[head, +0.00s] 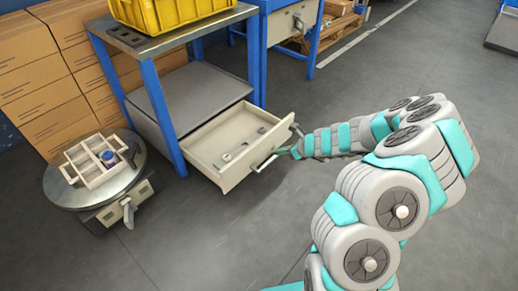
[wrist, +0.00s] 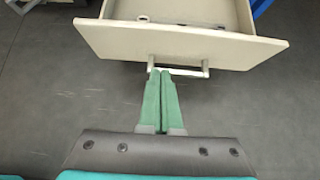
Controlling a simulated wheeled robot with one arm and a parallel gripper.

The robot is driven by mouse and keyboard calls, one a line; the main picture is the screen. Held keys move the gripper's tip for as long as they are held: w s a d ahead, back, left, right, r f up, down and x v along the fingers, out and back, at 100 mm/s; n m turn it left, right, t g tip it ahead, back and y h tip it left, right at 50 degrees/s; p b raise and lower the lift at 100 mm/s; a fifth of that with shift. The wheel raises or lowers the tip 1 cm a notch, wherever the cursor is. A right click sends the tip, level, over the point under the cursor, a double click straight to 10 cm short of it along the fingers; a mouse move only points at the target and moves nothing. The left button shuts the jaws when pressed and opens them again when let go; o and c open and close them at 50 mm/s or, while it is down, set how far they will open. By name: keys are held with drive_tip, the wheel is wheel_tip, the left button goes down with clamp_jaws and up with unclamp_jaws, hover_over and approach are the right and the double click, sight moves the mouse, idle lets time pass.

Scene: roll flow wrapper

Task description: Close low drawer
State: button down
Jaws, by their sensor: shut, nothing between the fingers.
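The low drawer (head: 231,152) is pulled out from under the workbench, a cream box with a metal bar handle (head: 265,162) on its front. A few small items lie inside it. In the wrist view the drawer front (wrist: 180,43) spans the top, with the handle (wrist: 185,72) below its middle. My gripper (head: 292,150) is at the drawer front. In the wrist view its green fingers (wrist: 160,75) are together, with their tips at the left part of the handle. I cannot tell whether they touch it. Nothing is held between them.
The blue-legged workbench (head: 166,41) carries a yellow crate (head: 172,12). A round-topped wheeled cart (head: 97,185) with a wooden tray (head: 97,160) stands at left, before stacked cardboard boxes (head: 40,75). Another blue bench (head: 315,40) is behind. The grey floor in front is clear.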

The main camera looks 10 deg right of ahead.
sight(253, 150)
drive_tip(key=shift+w+a+r+b+x, duration=0.25)
drive_tip(key=shift+r+b+x, duration=0.1)
drive_tip(key=shift+x, duration=1.6)
drive_tip(key=shift+w+a+r+b+x, duration=0.1)
drive_tip(key=shift+w+r+b+x, duration=0.15)
drive_tip(key=shift+x, duration=1.75)
drive_tip(key=shift+w+a+r+b+x, duration=0.2)
drive_tip(key=shift+r+b+x, duration=0.2)
drive_tip(key=shift+x, duration=1.55)
